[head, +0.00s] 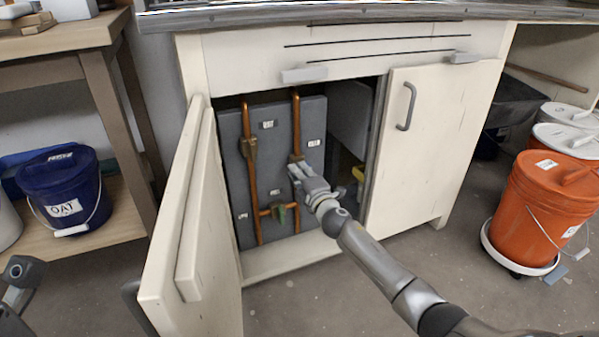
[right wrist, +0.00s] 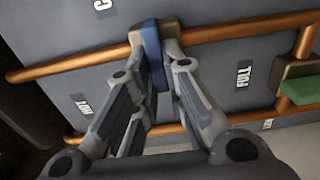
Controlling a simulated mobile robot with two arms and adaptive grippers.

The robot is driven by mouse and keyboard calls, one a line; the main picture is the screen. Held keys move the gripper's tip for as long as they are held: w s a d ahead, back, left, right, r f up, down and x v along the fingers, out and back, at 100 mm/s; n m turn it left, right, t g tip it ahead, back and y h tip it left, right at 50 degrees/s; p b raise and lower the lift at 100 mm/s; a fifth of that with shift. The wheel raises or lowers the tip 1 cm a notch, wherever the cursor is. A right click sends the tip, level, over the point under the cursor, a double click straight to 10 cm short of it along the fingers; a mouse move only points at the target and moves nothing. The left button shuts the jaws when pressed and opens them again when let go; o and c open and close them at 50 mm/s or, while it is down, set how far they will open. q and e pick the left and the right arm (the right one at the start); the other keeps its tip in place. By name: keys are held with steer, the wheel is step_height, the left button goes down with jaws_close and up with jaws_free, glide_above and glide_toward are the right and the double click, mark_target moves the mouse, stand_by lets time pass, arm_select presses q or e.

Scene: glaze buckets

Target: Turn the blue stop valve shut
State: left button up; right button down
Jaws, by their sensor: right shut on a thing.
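The blue valve handle (right wrist: 152,58) sits on a copper pipe in the right wrist view, between the fingertips of my right gripper (right wrist: 156,50). The gripper is shut on it. The handle looks set across the pipe, but its exact angle is hard to tell. In the head view my right gripper (head: 298,170) reaches into the open cabinet to the right-hand upright pipe (head: 296,125) and hides the blue handle. A grey part of my left arm shows at the lower left edge; its fingers cannot be made out.
A green-handled valve (head: 280,212) is on the lower cross pipe, and a brownish valve (head: 249,148) is on the left pipe. The left cabinet door (head: 180,220) stands open; the right door (head: 432,140) is shut. Orange bucket (head: 545,210) at right, blue bucket (head: 62,185) at left.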

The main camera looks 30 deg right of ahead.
steer(key=shift+f, duration=0.15)
steer(key=c, duration=1.5)
jaws_free()
steer(key=s, duration=1.2)
steer(key=shift+a, duration=0.4)
